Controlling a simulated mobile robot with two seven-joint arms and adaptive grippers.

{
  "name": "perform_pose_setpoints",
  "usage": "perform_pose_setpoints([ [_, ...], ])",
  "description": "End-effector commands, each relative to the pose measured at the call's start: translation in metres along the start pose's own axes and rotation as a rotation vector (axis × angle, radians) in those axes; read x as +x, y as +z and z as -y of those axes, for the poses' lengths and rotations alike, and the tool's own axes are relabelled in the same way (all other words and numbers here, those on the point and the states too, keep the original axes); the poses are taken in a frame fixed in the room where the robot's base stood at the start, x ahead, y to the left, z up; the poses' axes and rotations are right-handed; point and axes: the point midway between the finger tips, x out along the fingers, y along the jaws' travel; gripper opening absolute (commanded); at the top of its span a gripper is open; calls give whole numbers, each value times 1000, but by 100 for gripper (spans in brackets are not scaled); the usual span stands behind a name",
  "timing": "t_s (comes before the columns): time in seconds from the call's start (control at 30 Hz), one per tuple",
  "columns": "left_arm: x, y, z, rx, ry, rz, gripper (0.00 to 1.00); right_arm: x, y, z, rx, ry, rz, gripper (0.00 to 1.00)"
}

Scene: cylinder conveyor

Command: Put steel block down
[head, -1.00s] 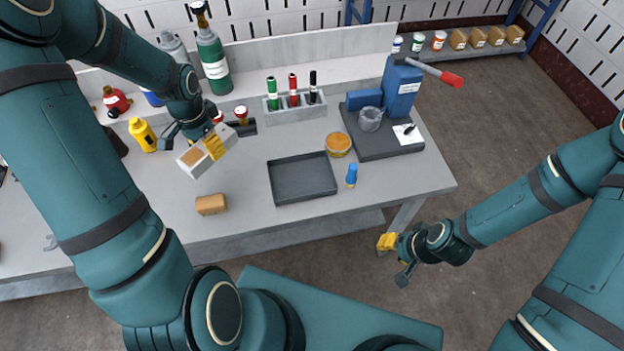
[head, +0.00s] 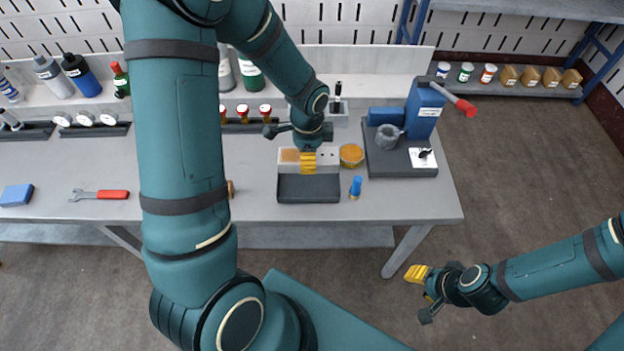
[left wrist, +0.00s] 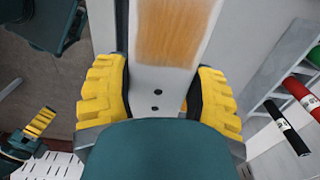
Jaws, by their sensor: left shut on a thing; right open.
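The steel block (head: 328,161) is a light grey bar with an orange-brown patch on one face. My left gripper (head: 308,162) is shut on its middle, with yellow fingers. In the left wrist view the block (left wrist: 148,82) lies between both yellow pads. In the head view the block covers the back part of the dark tray (head: 292,190), roughly parallel to its edge. Whether it touches the tray is unclear. My right gripper (head: 424,293) is open and empty, off the table's front right corner.
An orange-topped round tin (head: 351,154) stands close to the block's right end. A blue-topped small item (head: 355,187) stands right of the tray. A blue press (head: 423,110) on a dark base is farther right. Red-capped items (head: 243,112) stand behind.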

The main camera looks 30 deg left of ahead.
Motion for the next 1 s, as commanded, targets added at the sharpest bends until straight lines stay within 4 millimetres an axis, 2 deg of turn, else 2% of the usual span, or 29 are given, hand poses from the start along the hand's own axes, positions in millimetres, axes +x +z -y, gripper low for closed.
perform_pose_setpoints([
  [0.03, 14, 0, -1, 0, 4, 2, 15, 5, 1, -2, -1, 0, 1, 40],
  [0.13, 31, 0, -1, -2, 3, 1, 15, 9, 0, -3, -1, 0, -2, 40],
  [0.43, 54, 0, 0, -2, 1, 0, 15, 14, -1, -5, -2, 0, -5, 40],
  [0.6, 78, 0, 0, -1, 2, 1, 15, 20, -2, -8, -2, 0, -8, 40],
  [0.7, 84, 0, 0, -2, 1, 0, 15, 21, -2, -8, -2, 0, -9, 40],
  [1.0, 85, 0, 0, -3, 0, 0, 15, 23, -2, -8, -2, 0, -10, 40],
])
